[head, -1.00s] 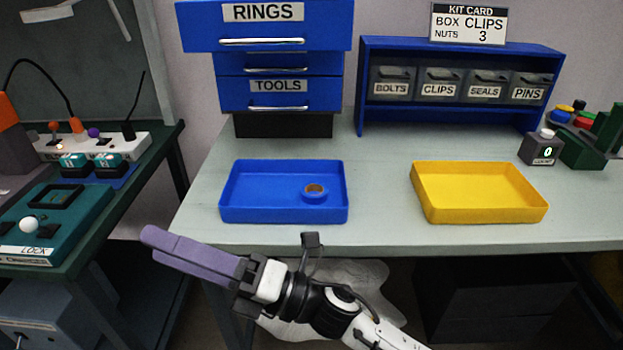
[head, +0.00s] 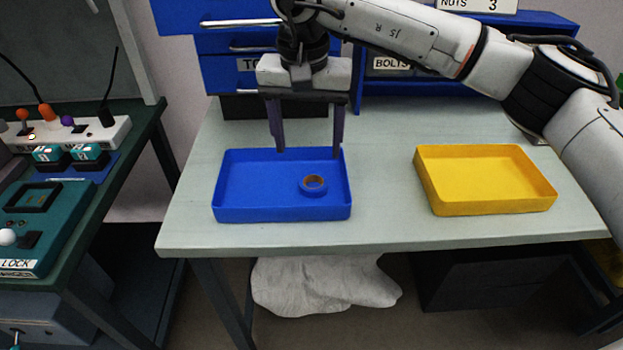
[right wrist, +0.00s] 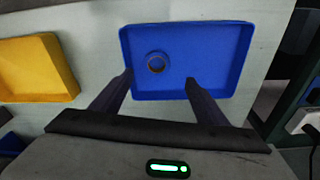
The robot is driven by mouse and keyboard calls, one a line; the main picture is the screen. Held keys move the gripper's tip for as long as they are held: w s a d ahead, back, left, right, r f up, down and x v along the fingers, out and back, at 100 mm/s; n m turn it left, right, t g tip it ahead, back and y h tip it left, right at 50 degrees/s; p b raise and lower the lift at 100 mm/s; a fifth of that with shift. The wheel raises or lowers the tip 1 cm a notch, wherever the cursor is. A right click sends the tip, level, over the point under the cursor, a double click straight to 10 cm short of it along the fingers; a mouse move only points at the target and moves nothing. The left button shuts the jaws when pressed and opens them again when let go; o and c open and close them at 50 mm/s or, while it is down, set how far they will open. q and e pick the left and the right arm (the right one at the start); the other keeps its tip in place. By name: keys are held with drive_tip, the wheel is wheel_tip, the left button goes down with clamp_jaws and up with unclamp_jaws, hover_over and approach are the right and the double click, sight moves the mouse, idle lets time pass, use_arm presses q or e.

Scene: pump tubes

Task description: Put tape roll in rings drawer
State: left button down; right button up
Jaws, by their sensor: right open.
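My right gripper (head: 309,154) is open and empty, pointing down above the back part of the tray. The roll lies ahead of its fingers (right wrist: 158,82) in the right wrist view. The rings drawer (head: 185,15) is the top blue drawer at the upper left, pulled out further than those below. Its label is out of frame or hidden. My left gripper is not in view.
A yellow tray (head: 484,207) stands on the right of the grey table (head: 390,232). The tools drawer (head: 228,72) and the bolts shelf (head: 450,88) are partly hidden by my right arm. A side bench (head: 75,215) with switches stands at the left.

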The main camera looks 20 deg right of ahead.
sight(313, 182)
wheel_tip(313, 182, down, 4)
drive_tip(key=shift+w+d, duration=0.1)
drive_tip(key=f, duration=0.3)
drive_tip(key=d+f+p, duration=0.1)
drive_tip(key=f, duration=0.1)
drive_tip(key=shift+w+f, duration=0.3)
drive_tip(key=c, duration=1.2)
drive_tip(key=shift+r, duration=0.2)
